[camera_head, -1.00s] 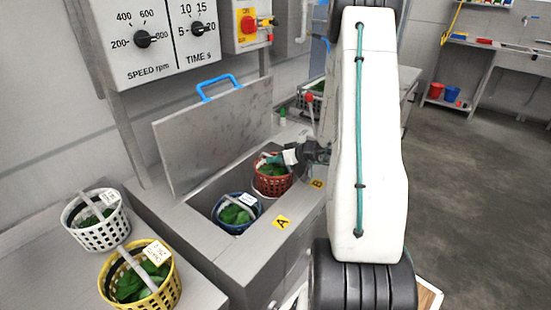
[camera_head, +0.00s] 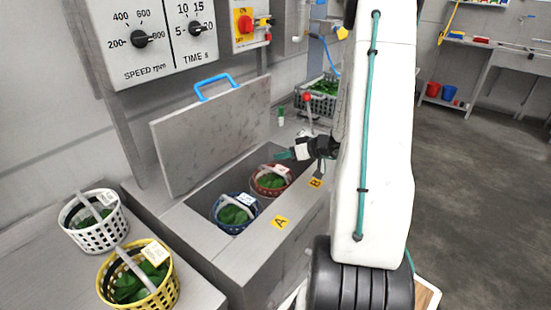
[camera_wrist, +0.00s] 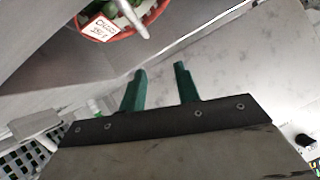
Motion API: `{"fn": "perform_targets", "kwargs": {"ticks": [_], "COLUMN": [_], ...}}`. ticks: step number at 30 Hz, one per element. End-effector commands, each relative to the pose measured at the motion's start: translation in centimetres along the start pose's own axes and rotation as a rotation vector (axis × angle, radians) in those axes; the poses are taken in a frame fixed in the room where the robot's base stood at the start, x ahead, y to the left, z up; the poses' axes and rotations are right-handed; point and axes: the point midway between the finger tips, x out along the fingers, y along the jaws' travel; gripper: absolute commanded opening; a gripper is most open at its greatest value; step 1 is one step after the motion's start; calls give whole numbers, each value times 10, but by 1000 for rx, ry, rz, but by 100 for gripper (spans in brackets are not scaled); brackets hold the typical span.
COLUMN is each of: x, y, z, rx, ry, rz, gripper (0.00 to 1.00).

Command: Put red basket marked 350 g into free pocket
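The red basket (camera_head: 268,189) with green leaves sits in the pocket beside the yellow B label, at the far end of the opening. In the wrist view the red basket (camera_wrist: 152,14) is at the top edge, with a white tag that seems to read 350 g and a pale handle. The blue basket (camera_head: 232,226) fills the pocket beside the A label. My gripper (camera_head: 280,156) is above and just behind the red basket, apart from its handle. In the wrist view my gripper (camera_wrist: 159,80) shows two green fingers spread with nothing between them.
A white basket (camera_head: 103,236) and a yellow basket (camera_head: 172,290) stand on the left bench. The raised lid (camera_head: 205,140) with a blue handle stands behind the pockets. A dark crate of greens (camera_head: 318,105) is at the back.

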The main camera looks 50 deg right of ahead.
Motion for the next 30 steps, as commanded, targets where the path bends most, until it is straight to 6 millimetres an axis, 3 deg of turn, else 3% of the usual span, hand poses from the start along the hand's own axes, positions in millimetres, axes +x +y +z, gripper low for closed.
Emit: {"fn": "perform_targets", "kwargs": {"ticks": [3, 9, 13, 16, 20, 23, 27, 30], "x": [-28, -59, -66, -62, -50, -49, -66, -88], "y": [1, 1, -3, -28, -105, -181, -274, -327], "z": [-1, -1, -3, -16, -42, -54, -50, -39], "rx": [0, 0, 0, 0, 11, 23, 27, 16], "ry": [3, 2, -3, -36, -161, -320, -565, -727], "rz": [5, 3, -5, -56, -186, -279, -318, -277], "gripper": [32, 32, 32, 32, 32, 32, 32, 32]}}
